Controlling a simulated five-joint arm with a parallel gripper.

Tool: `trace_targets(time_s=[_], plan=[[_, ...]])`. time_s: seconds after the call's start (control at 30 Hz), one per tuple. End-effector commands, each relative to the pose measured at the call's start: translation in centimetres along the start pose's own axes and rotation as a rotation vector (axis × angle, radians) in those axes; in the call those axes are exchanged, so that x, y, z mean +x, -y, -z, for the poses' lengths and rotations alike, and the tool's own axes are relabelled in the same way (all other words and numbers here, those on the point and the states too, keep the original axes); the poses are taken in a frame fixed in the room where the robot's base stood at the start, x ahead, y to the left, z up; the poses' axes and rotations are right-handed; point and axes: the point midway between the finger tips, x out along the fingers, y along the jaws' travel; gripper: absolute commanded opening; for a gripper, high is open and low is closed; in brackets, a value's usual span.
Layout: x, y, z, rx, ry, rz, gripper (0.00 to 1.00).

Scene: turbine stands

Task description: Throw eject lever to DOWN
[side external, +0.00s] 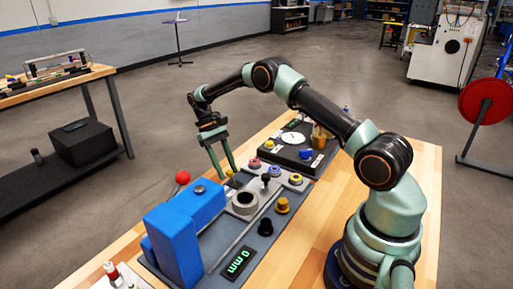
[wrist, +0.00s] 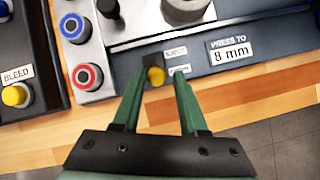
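The eject lever shows in the wrist view as a yellow knob (wrist: 155,77) on a dark plate, beside a small label reading EJECT (wrist: 175,51). A second small label below it is partly hidden by my right finger. My gripper (wrist: 160,74) is open, with its two green fingers on either side of the yellow knob. I cannot tell whether either finger touches it. In the side view my gripper (side external: 226,172) points down at the far edge of the grey press panel (side external: 222,253), and the lever is hard to make out there.
A blue press body (side external: 174,240) and a red ball knob (side external: 182,177) stand left of my gripper. A dark cylinder (side external: 245,202), coloured buttons and a second dark panel (side external: 293,160) are nearby. A display (side external: 238,263) reads 0 mm. The wrist view shows a label (wrist: 231,51) reading PRESS TO 8 mm.

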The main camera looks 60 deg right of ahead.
Motion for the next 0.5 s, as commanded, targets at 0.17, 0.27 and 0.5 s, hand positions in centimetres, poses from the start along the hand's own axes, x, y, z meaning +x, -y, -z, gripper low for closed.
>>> trace_targets(time_s=[0.17, 0.27, 0.5], plan=[[0.0, -0.1, 0.0, 0.001, -0.001, 0.001, 0.58], [-0.1, -0.1, 0.0, 0.002, -0.002, 0.001, 0.58], [-1.0, -0.1, 0.1, 0.003, -0.004, 0.002, 0.58]])
